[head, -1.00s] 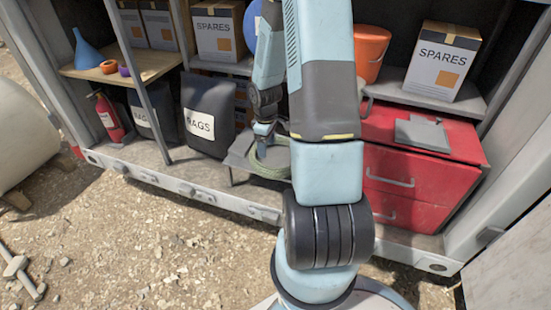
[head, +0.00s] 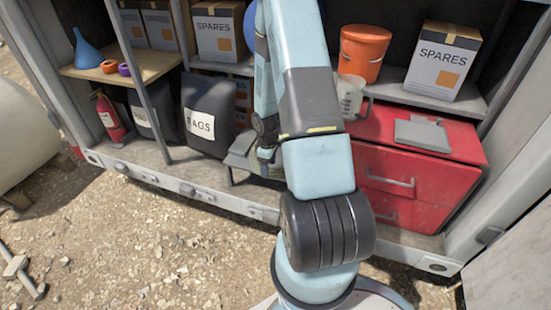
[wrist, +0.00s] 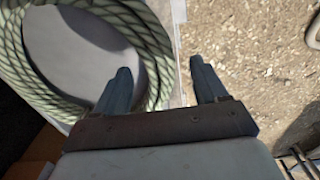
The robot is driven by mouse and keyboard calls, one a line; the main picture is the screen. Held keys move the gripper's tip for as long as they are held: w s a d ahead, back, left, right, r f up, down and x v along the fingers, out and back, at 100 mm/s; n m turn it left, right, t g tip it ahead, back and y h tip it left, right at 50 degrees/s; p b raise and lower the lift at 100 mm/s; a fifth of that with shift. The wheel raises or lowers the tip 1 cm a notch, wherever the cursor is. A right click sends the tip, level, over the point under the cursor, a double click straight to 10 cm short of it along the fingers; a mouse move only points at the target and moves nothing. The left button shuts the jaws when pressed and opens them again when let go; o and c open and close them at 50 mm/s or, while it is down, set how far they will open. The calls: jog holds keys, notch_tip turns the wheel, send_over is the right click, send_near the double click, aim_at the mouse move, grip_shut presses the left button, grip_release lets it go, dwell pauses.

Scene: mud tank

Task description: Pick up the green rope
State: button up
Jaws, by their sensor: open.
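The green rope (wrist: 154,45) is a coil of pale green, dark-flecked cord on a grey surface in the wrist view. It fills the upper left of that view, and its left part is cut off by the frame. My gripper (wrist: 160,82) is open, with one finger over the inside of the coil and the other past its right side, over the ground. The coil's right side lies between the two fingers. I cannot tell how high the fingers are above it. In the head view my arm hides most of the rope and the gripper.
The grey stand (head: 240,158) carries the rope. Black rag bags (head: 207,115) are left of it, and a red drawer cabinet (head: 420,180) is to the right. Gravel in front is open.

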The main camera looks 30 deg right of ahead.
jog(key=shift+f, duration=1.35)
jog(key=shift+c, duration=0.3)
grip_shut()
